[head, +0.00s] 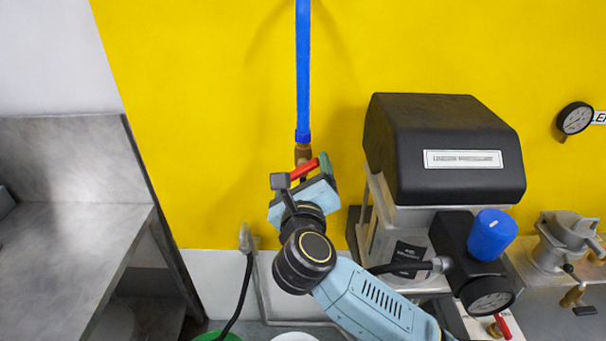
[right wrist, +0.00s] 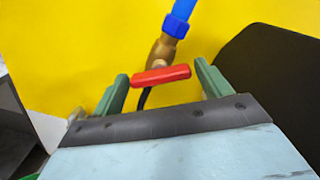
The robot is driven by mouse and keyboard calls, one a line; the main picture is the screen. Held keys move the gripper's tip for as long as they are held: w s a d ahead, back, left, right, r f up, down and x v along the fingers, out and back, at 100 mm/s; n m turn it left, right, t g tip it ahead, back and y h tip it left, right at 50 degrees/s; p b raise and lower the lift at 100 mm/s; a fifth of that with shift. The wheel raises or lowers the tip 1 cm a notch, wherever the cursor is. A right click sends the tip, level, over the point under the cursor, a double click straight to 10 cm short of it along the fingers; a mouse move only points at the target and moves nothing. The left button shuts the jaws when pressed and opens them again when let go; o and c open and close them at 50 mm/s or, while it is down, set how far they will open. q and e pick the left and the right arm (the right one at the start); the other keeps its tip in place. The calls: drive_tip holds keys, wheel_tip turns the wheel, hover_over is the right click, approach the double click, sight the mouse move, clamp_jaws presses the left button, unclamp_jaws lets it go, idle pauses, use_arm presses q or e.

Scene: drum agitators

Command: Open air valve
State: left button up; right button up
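The air valve's red handle (head: 304,169) sits below a brass fitting (head: 303,154) at the lower end of a blue air pipe (head: 303,70), in front of the yellow wall. My right gripper (head: 302,174) is at the handle. In the right wrist view, the red handle (right wrist: 161,75) lies crosswise between the two green fingers (right wrist: 162,84), which stand apart at its two ends. The left finger is close to the handle's left end; I cannot tell if it touches. The right finger has a small gap. The brass fitting (right wrist: 162,51) shows above. My left gripper is not in view.
A black-topped machine (head: 445,150) stands close to the right of the valve. A blue knob (head: 492,235) and a gauge (head: 488,297) are at lower right. A grey metal table (head: 70,240) is at the left. A black hose (head: 240,298) hangs below.

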drive_tip(key=c, duration=0.7)
drive_tip(key=n, duration=1)
drive_tip(key=shift+n, duration=0.3)
idle(0.4)
drive_tip(key=o, duration=1)
drive_tip(key=shift+s, duration=0.15)
